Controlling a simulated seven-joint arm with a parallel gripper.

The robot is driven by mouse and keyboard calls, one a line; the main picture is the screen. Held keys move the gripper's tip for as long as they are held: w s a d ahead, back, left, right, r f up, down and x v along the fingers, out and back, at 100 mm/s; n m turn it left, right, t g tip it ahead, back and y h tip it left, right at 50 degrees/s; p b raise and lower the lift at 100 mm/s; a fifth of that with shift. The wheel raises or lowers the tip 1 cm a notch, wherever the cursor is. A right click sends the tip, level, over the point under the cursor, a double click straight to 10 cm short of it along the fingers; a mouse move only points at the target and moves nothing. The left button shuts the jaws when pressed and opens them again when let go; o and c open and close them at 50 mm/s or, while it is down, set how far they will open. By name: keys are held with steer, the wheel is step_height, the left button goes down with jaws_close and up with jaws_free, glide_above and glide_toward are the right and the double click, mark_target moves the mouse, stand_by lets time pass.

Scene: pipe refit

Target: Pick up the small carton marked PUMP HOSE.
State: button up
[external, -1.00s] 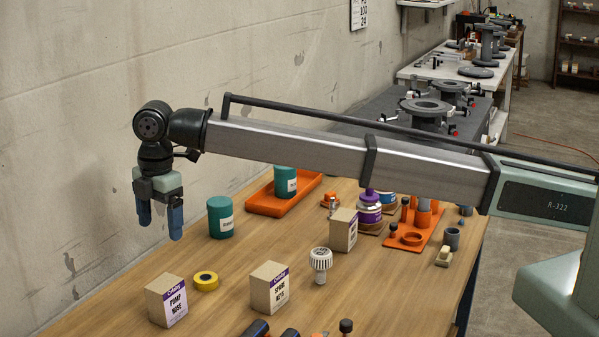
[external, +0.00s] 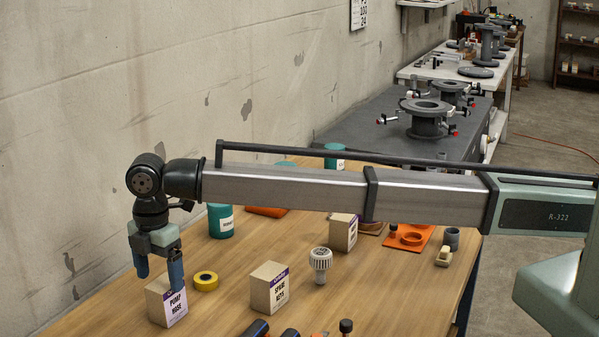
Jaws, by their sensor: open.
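The small carton marked PUMP HOSE (external: 171,312) stands upright near the front left of the wooden table. It is tan with a white and purple label. My gripper (external: 159,284) is open and points down at the carton. Its two blue fingers are spread apart. The right finger overlaps the carton's top and label in the picture, and the left finger is at its upper left edge. Whether the fingers touch the carton or reach around it, I cannot tell.
A yellow tape roll (external: 206,281) lies just right of the carton. A similar carton marked SPARE KEYS (external: 270,288) stands further right, beside a white vented piece (external: 320,265). A teal canister (external: 221,221) stands behind. The wall (external: 60,200) runs along the left.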

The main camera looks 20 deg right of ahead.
mark_target(164, 283)
steer(key=shift+w+d+f, duration=0.1)
steer(key=shift+d+f, duration=0.1)
steer(key=shift+f, duration=1.15)
steer(key=shift+w+d+f, duration=0.1)
steer(key=shift+d+f, duration=0.05)
steer(key=shift+f, duration=1.15)
steer(key=c, duration=1.1)
